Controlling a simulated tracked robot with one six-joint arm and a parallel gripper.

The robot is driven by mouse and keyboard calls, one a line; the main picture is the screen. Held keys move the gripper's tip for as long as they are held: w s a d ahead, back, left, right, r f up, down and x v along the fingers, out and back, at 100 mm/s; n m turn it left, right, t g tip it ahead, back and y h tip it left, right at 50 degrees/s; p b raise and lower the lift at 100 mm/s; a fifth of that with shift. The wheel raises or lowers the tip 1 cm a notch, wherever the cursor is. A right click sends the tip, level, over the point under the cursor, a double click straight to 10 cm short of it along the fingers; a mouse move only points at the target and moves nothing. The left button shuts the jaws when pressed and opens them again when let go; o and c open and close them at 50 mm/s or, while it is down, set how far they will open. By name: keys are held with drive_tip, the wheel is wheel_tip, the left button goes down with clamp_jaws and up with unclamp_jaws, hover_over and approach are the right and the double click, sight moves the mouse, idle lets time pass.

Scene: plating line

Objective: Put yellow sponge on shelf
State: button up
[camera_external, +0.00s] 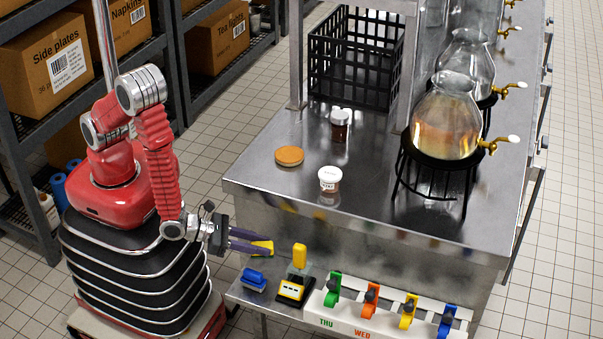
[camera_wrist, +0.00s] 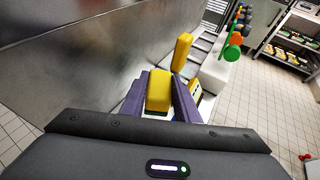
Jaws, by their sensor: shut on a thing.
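My gripper (camera_external: 246,241) is shut on the yellow sponge (camera_external: 262,247) and holds it in front of the steel counter's side. In the wrist view the yellow sponge (camera_wrist: 158,90) sits between the two purple fingers of my gripper (camera_wrist: 160,97). The fingers hide its sides. Below and right of it is a low steel shelf (camera_external: 236,292) along the counter's front. I cannot tell if this is the shelf of the task. The steel counter top (camera_external: 262,190) is above and behind the gripper.
On the low shelf are a blue item (camera_external: 254,280), a yellow-and-black device (camera_external: 293,285) with an upright yellow part, and a white rack (camera_external: 345,318) with coloured clips. A tan disc (camera_external: 289,156), two jars, a black crate (camera_external: 355,60) and glass dispensers (camera_external: 446,118) stand on the counter.

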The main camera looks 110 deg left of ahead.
drive_tip(key=f, duration=0.1)
drive_tip(key=a+f+n+y, duration=0.1)
drive_tip(key=f+n+g+y, duration=0.1)
drive_tip(key=shift+s+a, duration=0.35)
drive_tip(key=shift+a+r+n+g+y, duration=0.7)
drive_tip(key=shift+a+r+n+g, duration=0.15)
drive_tip(key=shift+a, duration=0.15)
drive_tip(key=shift+f, duration=0.15)
drive_tip(key=shift+f, duration=3.25)
drive_tip(key=shift+f, duration=0.5)
drive_tip(key=o, duration=1.2)
drive_tip(key=shift+r, duration=0.1)
